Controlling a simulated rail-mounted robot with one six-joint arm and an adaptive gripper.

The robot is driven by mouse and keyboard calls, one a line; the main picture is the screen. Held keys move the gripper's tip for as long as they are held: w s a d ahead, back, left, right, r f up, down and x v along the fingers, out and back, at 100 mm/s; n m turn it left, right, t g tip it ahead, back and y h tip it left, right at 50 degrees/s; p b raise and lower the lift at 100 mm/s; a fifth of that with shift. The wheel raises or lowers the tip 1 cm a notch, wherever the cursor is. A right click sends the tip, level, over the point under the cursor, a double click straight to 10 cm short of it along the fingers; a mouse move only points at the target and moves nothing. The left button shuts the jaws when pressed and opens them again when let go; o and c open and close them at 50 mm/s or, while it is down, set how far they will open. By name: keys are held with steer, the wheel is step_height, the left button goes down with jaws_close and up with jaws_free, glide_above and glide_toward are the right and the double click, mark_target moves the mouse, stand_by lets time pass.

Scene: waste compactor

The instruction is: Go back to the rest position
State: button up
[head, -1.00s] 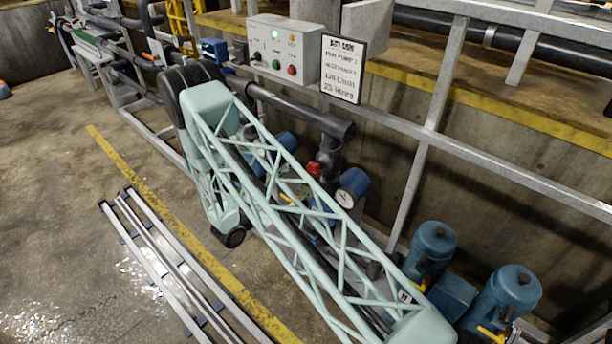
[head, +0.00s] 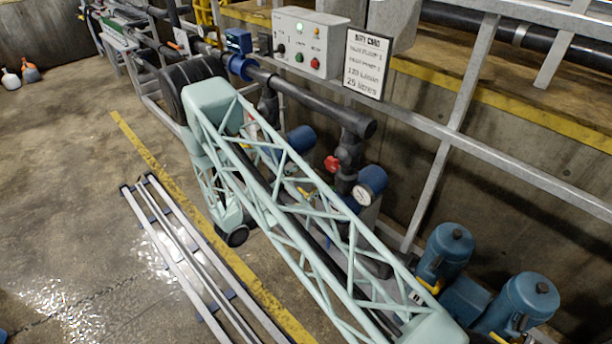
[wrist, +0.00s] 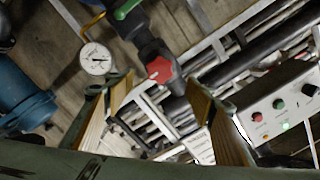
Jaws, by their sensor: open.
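My gripper (wrist: 158,90) shows in the wrist view with its two fingers apart and nothing between them. A red valve handle (wrist: 158,68) appears in the gap between the fingers, beyond them. How far it is from the fingertips I cannot tell. A round pressure gauge (wrist: 96,58) is left of the handle. In the head view my pale green lattice arm runs across the middle, in front of the pipework. The red handle (head: 332,163) and the gauge (head: 368,185) are clear of the arm there. I cannot make out the fingers in the head view.
A control box (head: 310,45) with lamps and knobs and a sign (head: 367,62) hang on the grey railing (head: 530,175) behind my arm. Blue motors (head: 445,250) stand at lower right. Metal rails (head: 190,255) lie on the wet floor. Open floor is at left.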

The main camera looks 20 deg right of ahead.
steer(key=s+d+r+m+g+y+b, duration=0.25)
steer(key=s+r+m+g, duration=0.25)
steer(key=s+r+m, duration=0.55)
steer(key=s+d+r+m+g+y+b, duration=0.15)
steer(key=s+d+r+m+g, duration=0.25)
steer(key=s+r+m, duration=0.65)
steer(key=s+a+r+m+y+b, duration=0.2)
steer(key=s+a+r+m+y, duration=0.15)
steer(key=s+r+m, duration=0.6)
steer(key=s+a+r+m+t+y+b, duration=0.2)
steer(key=s+a+m+t+y, duration=0.1)
steer(key=s+a+m, duration=0.4)
steer(key=s+a+r+m+t+y+b, duration=0.2)
steer(key=s+a+m+y, duration=0.4)
steer(key=s+m, duration=0.6)
steer(key=shift+s+a+r+t+b, duration=0.25)
steer(key=shift+s+a+t+b, duration=0.25)
steer(key=shift+a, duration=0.45)
stand_by(0.3)
